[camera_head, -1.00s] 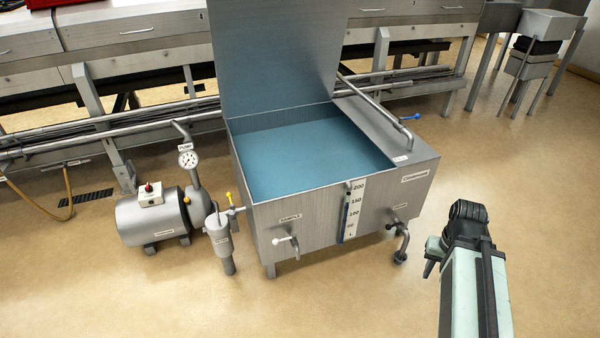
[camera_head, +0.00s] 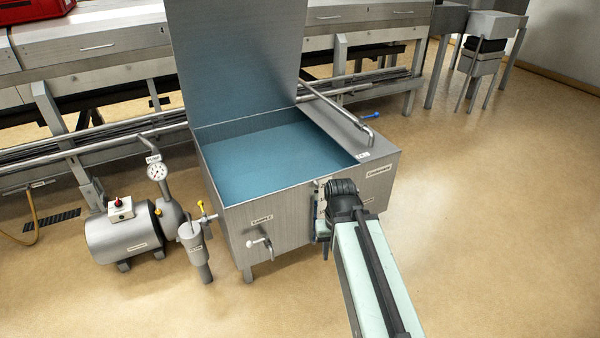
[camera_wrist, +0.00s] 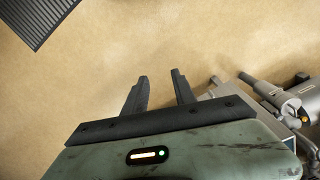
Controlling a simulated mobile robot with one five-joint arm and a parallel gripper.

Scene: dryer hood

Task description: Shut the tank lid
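The tank (camera_head: 292,236) is a steel box holding blue-green liquid (camera_head: 275,162) in the head view. Its lid (camera_head: 240,65) stands open, upright along the tank's back edge. My gripper, partly hidden behind my arm in the head view, is low near the tank's front face, right of the sample tap (camera_head: 260,244); I cannot tell whether it touches the tank. In the wrist view my gripper (camera_wrist: 158,83) has two dark fingers spread apart with nothing between them, over bare floor. My arm hides the level gauge and the front right tap.
A pump (camera_head: 125,235) with a dial gauge (camera_head: 157,172) and a filter cylinder (camera_head: 195,250) stand left of the tank. A bent pipe (camera_head: 335,107) lies along the tank's right top. A steel bench (camera_head: 90,65) runs behind. Floor at right is clear.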

